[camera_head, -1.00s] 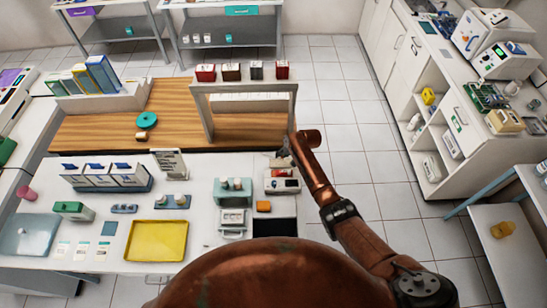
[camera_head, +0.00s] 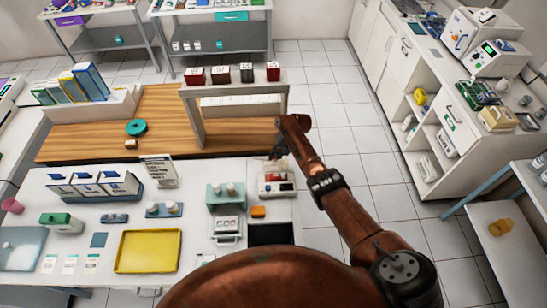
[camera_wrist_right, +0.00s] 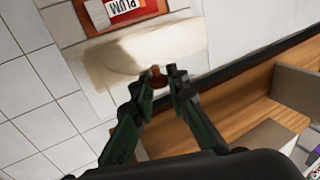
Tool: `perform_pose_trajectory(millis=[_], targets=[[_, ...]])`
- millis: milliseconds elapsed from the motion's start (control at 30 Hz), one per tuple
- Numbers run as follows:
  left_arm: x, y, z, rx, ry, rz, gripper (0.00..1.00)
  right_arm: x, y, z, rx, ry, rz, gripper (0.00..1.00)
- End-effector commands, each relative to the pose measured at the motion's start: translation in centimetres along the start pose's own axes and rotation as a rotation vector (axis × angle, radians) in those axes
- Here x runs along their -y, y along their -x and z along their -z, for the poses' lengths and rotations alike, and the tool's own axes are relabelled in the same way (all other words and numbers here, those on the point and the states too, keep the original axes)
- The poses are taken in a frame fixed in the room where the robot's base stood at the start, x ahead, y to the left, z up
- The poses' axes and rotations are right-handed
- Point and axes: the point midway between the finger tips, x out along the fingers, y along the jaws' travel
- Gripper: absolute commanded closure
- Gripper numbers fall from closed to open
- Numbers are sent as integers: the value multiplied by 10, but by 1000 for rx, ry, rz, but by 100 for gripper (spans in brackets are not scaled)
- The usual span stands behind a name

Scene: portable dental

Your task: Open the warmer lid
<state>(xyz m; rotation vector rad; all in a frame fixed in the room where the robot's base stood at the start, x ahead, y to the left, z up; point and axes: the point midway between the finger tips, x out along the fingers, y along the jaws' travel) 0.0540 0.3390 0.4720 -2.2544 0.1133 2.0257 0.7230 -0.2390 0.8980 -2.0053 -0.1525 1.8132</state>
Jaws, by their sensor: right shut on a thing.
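The warmer (camera_head: 277,189) is a small white box with red on its top, at the right end of the white bench. In the right wrist view a pale, rounded panel (camera_wrist_right: 150,50), apparently the lid, lies just past my fingertips. Behind it is a red label reading PLUM (camera_wrist_right: 125,10). My right gripper (camera_wrist_right: 160,76) is shut on a small brown knob (camera_wrist_right: 158,82) at the panel's edge. In the head view the right gripper (camera_head: 277,153) is at the warmer's back edge, partly hidden by my arm. The lid's exact angle is unclear. My left gripper is not in view.
A grey frame (camera_head: 198,125) carrying several small boxes stands just left of my right gripper. The floor to the right is clear.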

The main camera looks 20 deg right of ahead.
Motion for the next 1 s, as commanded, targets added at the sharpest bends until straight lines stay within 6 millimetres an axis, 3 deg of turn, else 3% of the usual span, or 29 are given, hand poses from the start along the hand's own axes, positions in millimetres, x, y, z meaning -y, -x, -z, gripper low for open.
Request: perform_pose_trajectory(millis=[67, 100, 333, 733, 1000], targets=[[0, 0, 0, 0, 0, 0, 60, 0, -1, 0, 0, 1, 0, 100], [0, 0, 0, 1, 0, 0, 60, 0, -1, 0, 0, 1, 0, 85], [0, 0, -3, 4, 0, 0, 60, 0, -1, 0, 0, 1, 0, 70], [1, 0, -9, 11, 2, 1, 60, 1, 3, 0, 0, 3, 0, 70], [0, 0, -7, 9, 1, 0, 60, 0, 36, 1, -4, 2, 0, 70]])
